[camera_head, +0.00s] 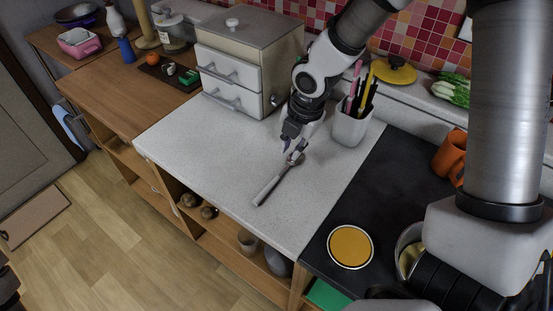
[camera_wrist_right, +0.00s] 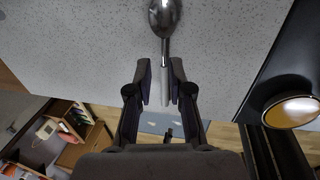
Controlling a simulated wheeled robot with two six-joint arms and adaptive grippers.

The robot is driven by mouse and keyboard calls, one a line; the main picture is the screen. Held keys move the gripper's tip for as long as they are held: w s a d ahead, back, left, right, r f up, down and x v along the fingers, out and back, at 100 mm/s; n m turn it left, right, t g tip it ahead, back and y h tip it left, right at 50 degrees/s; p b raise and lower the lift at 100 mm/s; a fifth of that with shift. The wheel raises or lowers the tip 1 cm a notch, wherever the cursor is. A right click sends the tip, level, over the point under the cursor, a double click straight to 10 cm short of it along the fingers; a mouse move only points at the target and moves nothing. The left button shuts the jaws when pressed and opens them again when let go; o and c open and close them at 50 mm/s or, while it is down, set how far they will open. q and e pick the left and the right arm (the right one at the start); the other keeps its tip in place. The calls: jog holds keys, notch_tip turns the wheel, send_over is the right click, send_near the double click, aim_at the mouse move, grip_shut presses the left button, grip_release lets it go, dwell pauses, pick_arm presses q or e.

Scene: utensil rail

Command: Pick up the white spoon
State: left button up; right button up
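The white spoon (camera_head: 278,182) lies on the pale speckled counter. Its metal bowl points toward the back and its light handle toward the front edge. My right gripper (camera_head: 294,146) shows in the head view near the bowl end, with its fingers apart. In the right wrist view the spoon (camera_wrist_right: 164,85) shows its bowl at the top and its white handle in the gap between the open fingers of my right gripper (camera_wrist_right: 161,82). A space shows on each side of the handle. Whether the fingertips are at the handle's height is hard to tell. My left gripper cannot be made out.
A white utensil cup (camera_head: 350,128) with several upright tools stands behind the spoon to the right. A drawer box (camera_head: 233,88) stands at the back left. A dark stovetop (camera_head: 372,205) with a yellow round item (camera_head: 350,246) is at right. The counter left of the spoon is clear.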

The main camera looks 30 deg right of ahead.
aim_at(286, 167)
jog(key=shift+s+a+f+b, duration=0.15)
jog(key=shift+s+a+f, duration=0.05)
jog(key=shift+f, duration=0.3)
jog(key=shift+s+a+f+b, duration=0.15)
jog(key=shift+a+f, duration=0.05)
jog(key=shift+f, duration=0.25)
jog(key=f, duration=0.1)
jog(key=w+f, duration=0.1)
jog(key=f, duration=0.1)
jog(key=f+b, duration=0.1)
jog(key=shift+w+d+f, duration=0.15)
jog(key=shift+w+f, duration=0.05)
jog(key=shift+w, duration=0.05)
jog(key=shift+s+r, duration=0.1)
jog(key=shift+s, duration=0.05)
grip_shut()
pick_arm(q)
jog(key=shift+s+a+f, duration=0.1)
jog(key=shift+s+f, duration=0.1)
jog(key=shift+f, duration=0.25)
jog(key=shift+s+a+f, duration=0.1)
jog(key=shift+s+f, duration=0.05)
jog(key=shift+f, duration=0.25)
pick_arm(e)
jog(key=shift+r, duration=0.1)
